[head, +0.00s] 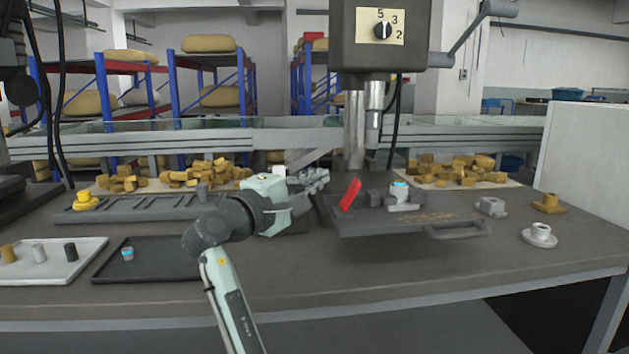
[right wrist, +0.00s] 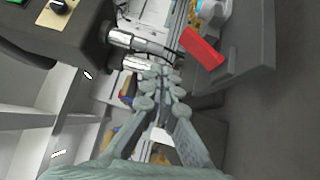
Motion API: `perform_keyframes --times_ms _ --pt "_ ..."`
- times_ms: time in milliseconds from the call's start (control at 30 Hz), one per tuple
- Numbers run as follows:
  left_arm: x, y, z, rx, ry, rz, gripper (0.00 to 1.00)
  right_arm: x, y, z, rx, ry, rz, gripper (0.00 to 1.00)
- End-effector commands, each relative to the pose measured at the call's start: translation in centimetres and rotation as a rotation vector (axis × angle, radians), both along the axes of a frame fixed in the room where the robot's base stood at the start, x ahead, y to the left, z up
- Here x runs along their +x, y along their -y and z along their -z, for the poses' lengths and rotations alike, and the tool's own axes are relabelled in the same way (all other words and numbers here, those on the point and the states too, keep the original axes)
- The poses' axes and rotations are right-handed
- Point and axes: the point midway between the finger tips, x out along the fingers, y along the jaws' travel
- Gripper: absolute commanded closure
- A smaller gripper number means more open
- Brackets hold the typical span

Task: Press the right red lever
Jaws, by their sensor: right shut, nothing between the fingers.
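A red lever (head: 350,194) tilts up from the left side of the grey machine base (head: 385,231) under the control box. In the right wrist view the red lever (right wrist: 200,47) lies just to the right of the fingertips. My right gripper (head: 318,178) is shut and empty, a little left of and above the lever, seemingly apart from it. Its fingertips (right wrist: 164,80) come together in the right wrist view. No other red lever is visible. My left gripper is not in view.
The machine's control box (head: 393,45) hangs above on a metal column (head: 355,125). A small blue-and-white part (head: 399,192) sits on the base. A black tray (head: 150,265) and a white tray (head: 90,262) lie left. The front tabletop is clear.

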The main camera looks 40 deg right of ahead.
Motion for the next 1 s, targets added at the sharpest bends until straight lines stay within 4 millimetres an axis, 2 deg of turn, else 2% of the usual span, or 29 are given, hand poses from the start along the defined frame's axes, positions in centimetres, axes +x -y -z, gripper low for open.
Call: perform_keyframes --times_ms 33,100,300,500,1000 --pt "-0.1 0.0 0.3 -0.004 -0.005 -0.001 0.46 0.2 0.2 -0.5 0.000 0.000 0.001 1.00" --pt "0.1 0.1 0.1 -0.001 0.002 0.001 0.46 -0.4 -1.9 -0.8 0.002 0.004 -0.005 1.00" --pt "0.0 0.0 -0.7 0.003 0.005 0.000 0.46 -1.7 -5.9 -2.2 0.002 0.002 -0.002 1.00" --pt "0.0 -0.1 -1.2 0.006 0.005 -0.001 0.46 -2.5 -8.3 -3.2 0.000 0.001 -0.001 1.00" --pt "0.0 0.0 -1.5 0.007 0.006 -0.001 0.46 -2.7 -8.9 -3.5 -0.001 0.000 0.001 1.00"
